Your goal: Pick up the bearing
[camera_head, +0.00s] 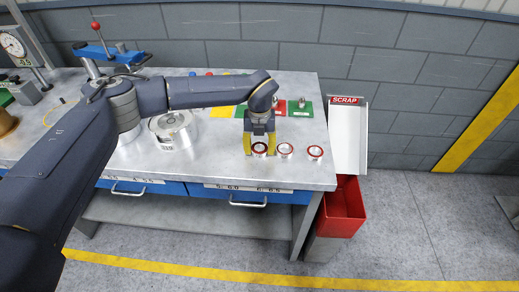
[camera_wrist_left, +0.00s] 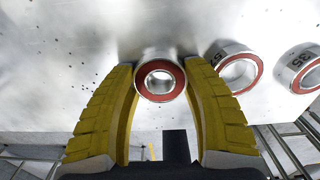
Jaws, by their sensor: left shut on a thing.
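My left gripper (camera_head: 260,145) reaches down to the front right part of the workbench, its yellow fingers at the leftmost bearing of a row. In the left wrist view the yellow fingertips (camera_wrist_left: 160,78) are closed on both sides of that bearing (camera_wrist_left: 160,80), a silver ring with a red seal. It also shows in the head view (camera_head: 260,149), partly covered by the fingers. Two like bearings stand to its right: the middle one (camera_head: 285,150) and the right one (camera_head: 315,152). Whether the held bearing touches the bench I cannot tell. My right gripper is not in view.
The steel workbench (camera_head: 225,155) ends just right of the bearings. A red bin (camera_head: 343,208) sits beyond that edge, below a SCRAP sign (camera_head: 346,100). A large silver cylinder (camera_head: 172,130) stands left of my gripper. Green (camera_head: 300,110) and red mats lie behind.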

